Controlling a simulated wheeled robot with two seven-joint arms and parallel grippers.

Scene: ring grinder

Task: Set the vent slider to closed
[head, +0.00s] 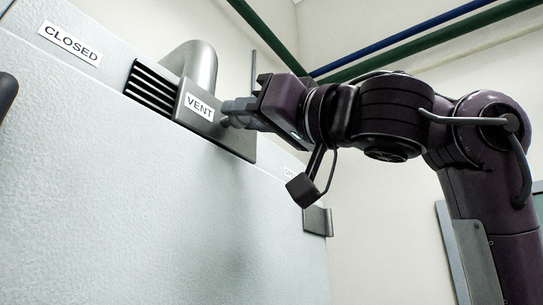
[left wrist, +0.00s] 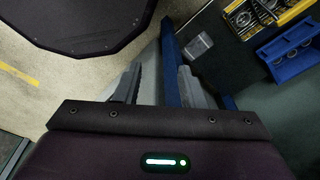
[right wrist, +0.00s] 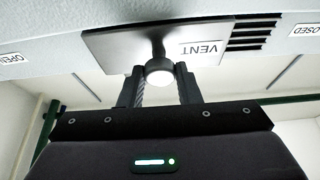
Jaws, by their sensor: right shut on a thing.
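The vent slider (head: 232,143) is a dark plate with a VENT label on the pale machine housing; it also shows in the right wrist view (right wrist: 118,46). Slots (head: 152,87) are uncovered on its side toward the CLOSED label (head: 70,44). The OPEN label (right wrist: 12,59) is on the other side, in the right wrist view. My right gripper (head: 236,108) is shut on the slider's round knob (right wrist: 160,73), a finger on each side. My left gripper (left wrist: 158,82) is open, with its fingers apart, and is seen only in the left wrist view.
A curved grey pipe or hood (head: 196,62) rises behind the slots. A dark bracket (head: 318,221) sits at the housing's right edge. In the left wrist view, a blue rack (left wrist: 290,50) and a yellow tray (left wrist: 262,17) stand at the upper right.

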